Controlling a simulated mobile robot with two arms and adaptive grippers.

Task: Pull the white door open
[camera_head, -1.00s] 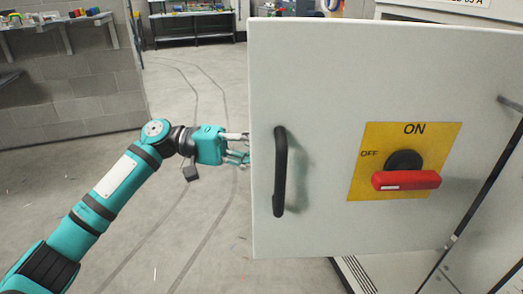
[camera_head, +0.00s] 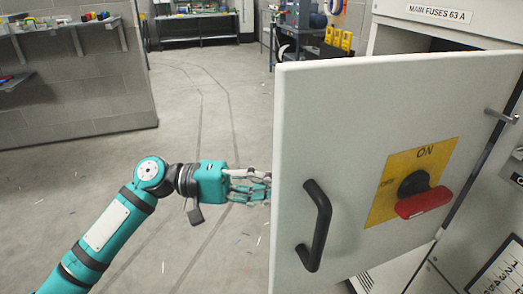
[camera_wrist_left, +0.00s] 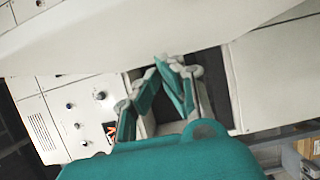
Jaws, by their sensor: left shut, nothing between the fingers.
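The white door (camera_head: 340,120) stands ajar in the head view, hinged at its right side, with its free edge towards the left. It carries a black bar handle (camera_head: 320,228) and a red rotary switch (camera_head: 424,202) on a yellow plate. My left gripper (camera_head: 268,188) is shut and empty at the door's free edge, to the left of the handle and not on it. Whether its fingertips touch the door I cannot tell. In the left wrist view the fingers (camera_wrist_left: 160,66) meet at their tips, below a pale panel (camera_wrist_left: 130,32) that looks like the door. My right gripper is not in view.
The cabinet (camera_head: 450,16) labelled "MAIN FUSES 63 A" stands behind the door, with a dark opening (camera_head: 430,42) showing. A low grey block wall (camera_head: 80,105) with a shelf is at the left. The floor between is clear; a workbench (camera_head: 195,28) is far back.

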